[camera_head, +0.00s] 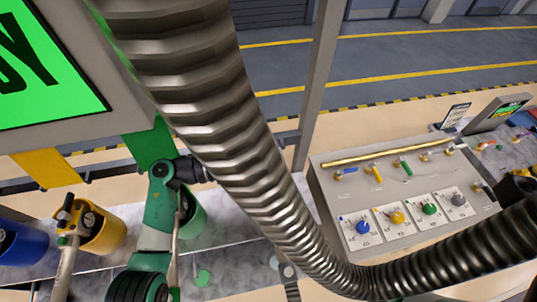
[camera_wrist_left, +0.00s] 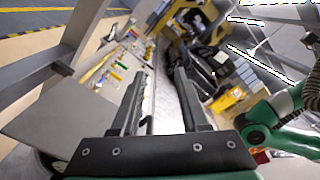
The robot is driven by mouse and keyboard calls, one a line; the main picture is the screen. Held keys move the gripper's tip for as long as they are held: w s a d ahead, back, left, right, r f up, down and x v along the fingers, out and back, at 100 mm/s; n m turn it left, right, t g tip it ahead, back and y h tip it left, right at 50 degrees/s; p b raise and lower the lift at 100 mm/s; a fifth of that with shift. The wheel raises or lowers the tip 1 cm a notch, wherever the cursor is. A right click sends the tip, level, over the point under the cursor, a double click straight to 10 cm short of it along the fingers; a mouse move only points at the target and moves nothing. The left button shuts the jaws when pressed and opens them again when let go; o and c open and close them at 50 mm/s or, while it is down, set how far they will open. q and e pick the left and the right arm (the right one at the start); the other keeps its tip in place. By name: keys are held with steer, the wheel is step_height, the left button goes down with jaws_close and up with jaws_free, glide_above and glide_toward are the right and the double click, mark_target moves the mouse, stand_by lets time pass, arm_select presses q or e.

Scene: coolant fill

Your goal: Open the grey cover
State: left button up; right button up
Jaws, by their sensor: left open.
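A flat grey plate (camera_wrist_left: 45,118), which looks like the grey cover, fills the left of the left wrist view. It leans above a dark round rim (camera_wrist_left: 42,166) at the bottom edge; I cannot tell how they join. In the head view the grey cover is not identifiable and may be behind the large hose. My left gripper (camera_wrist_left: 158,92) is open and empty, its two dark fingers apart, with the plate to their left. In the head view its green arm comes up at the left and its fingers are hidden behind the hose. My right gripper is not in view.
A ribbed metal hose (camera_head: 225,120) crosses the head view. A grey control console (camera_head: 400,175) with coloured knobs stands at the right. Yellow (camera_head: 105,235) and blue (camera_head: 20,245) containers are at the left. A grey post (camera_head: 318,85) rises behind. Yellow bins (camera_wrist_left: 228,98) show beyond the fingers.

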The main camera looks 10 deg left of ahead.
arm_select(q)
steer(key=b+v, duration=0.1)
steer(key=v, duration=0.9)
steer(key=shift+a, duration=0.3)
steer(key=shift+s+f, duration=0.1)
